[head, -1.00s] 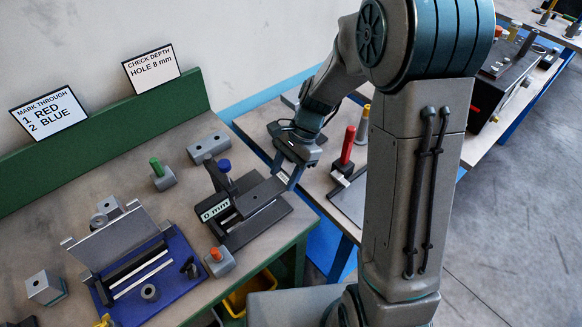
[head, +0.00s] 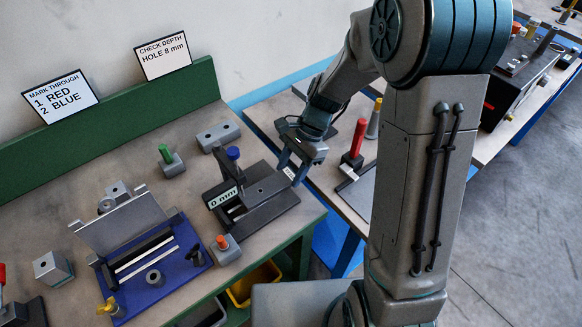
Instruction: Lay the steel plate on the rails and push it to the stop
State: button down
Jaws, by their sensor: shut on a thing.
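The steel plate (head: 267,188) is a flat grey slab over the black rail fixture (head: 262,216), at the middle of the head view. My gripper (head: 293,172) is shut on its right end, with the fingers pointing down. The plate covers much of the rails. Whether it rests fully on them is hard to tell. The fixture carries a white "0 mm" label (head: 222,198) at its left and a dark upright with a blue knob (head: 233,153) at its back left. I cannot clearly make out the stop or any gap to it.
A blue fixture with a raised grey flap (head: 124,221) stands to the left. A block with an orange knob (head: 225,249) is close to the rail fixture's front left. A green-knobbed block (head: 170,161) and a grey block (head: 218,136) stand behind. A red-handled tool (head: 354,146) is on the right-hand table.

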jog(key=shift+s+d+f, duration=0.1)
jog(key=shift+d+f, duration=0.05)
jog(key=shift+f, duration=0.2)
jog(key=c, duration=0.6)
grip_release()
jog(key=shift+c, duration=0.2)
jog(key=shift+r, duration=0.15)
jog(key=v, duration=1.3)
jog(key=shift+r+b, duration=0.3)
jog(key=shift+r, duration=0.05)
jog(key=s+d+r+n+t+h, duration=0.1)
jog(key=s+d+n+t+h, duration=0.1)
jog(key=s+n, duration=0.3)
jog(key=s+d+r+n+t+h, duration=0.1)
jog(key=s+d+n+t, duration=0.3)
jog(key=s, duration=0.7)
jog(key=shift+d+n+h, duration=0.35)
jog(key=shift+n+h, duration=0.45)
jog(key=shift+n, duration=0.4)
